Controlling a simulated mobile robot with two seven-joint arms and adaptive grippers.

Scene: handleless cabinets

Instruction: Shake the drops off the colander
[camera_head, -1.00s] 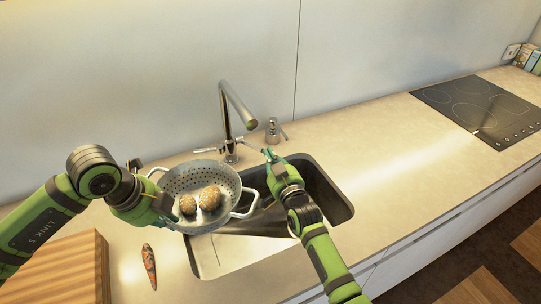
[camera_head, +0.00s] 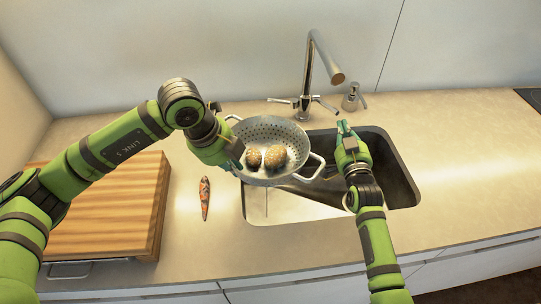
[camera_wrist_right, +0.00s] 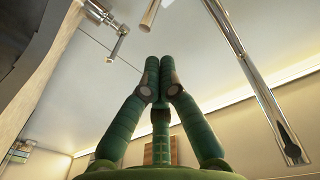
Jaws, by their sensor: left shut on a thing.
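The grey perforated colander (camera_head: 288,131) is held over the left part of the sink (camera_head: 398,183), with two round brown potato-like items (camera_head: 274,156) in it. My left gripper (camera_head: 236,160) is shut on the colander's left side; its fingertips are partly hidden. The colander's right loop handle (camera_head: 316,168) is free. No drops can be made out at this size. My right gripper (camera_head: 343,127) is over the back of the sink, right of the colander and apart from it. In the right wrist view its green fingers (camera_wrist_right: 160,68) meet at the tips with nothing between them.
The faucet (camera_head: 312,70) stands behind the colander, with no water visible from its spout. A soap dispenser (camera_head: 352,98) stands behind my right gripper. A wooden board (camera_head: 110,200) and a reddish patterned slim object (camera_head: 205,198) lie left of the sink. The counter to the right is clear.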

